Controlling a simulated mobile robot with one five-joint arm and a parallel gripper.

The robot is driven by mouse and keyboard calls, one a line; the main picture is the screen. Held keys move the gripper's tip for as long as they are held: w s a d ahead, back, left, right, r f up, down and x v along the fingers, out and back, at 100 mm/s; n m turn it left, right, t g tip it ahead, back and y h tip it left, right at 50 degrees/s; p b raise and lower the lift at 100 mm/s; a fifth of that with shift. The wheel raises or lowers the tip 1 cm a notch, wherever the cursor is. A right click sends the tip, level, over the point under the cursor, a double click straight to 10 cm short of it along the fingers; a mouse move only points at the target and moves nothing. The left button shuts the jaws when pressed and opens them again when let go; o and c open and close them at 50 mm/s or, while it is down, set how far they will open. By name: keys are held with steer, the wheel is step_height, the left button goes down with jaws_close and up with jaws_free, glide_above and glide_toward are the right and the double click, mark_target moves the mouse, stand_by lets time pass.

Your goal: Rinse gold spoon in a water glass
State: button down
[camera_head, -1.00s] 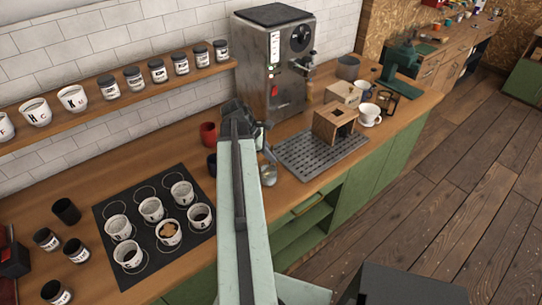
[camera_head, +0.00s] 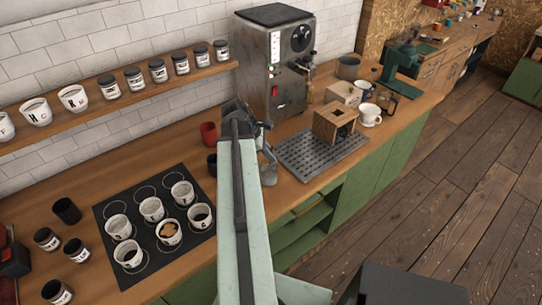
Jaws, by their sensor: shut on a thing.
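My gripper (camera_head: 262,126) is at the far end of my arm, above the counter between the dark cup and the drip grate. My arm hides much of it. It is shut on a thin piece pointing down, likely the gold spoon, though no gold colour shows. A small greyish, glass-like vessel (camera_head: 268,177) stands right below it, partly behind my arm; it may be the water glass. The thin piece reaches down to this vessel. I cannot tell whether its tip is inside or whether there is water.
A red cup (camera_head: 208,133) and a dark cup (camera_head: 212,164) stand left of my arm. A black mat (camera_head: 113,212) holds several labelled cups. A drip grate (camera_head: 300,160) with a wooden box (camera_head: 334,124) lies right. The coffee machine (camera_head: 280,65) stands behind.

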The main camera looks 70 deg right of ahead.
steer(key=shift+f, duration=0.15)
steer(key=shift+f+b, duration=0.35)
steer(key=shift+b, duration=0.1)
steer(key=shift+r, duration=0.1)
step_height(320, 180, up, 9)
steer(key=p, duration=0.8)
steer(key=shift+f+p, duration=0.2)
steer(key=shift+p, duration=0.2)
stand_by(0.4)
step_height(320, 180, up, 4)
steer(key=p, duration=0.4)
steer(key=shift+r, duration=0.15)
steer(key=shift+f, duration=0.2)
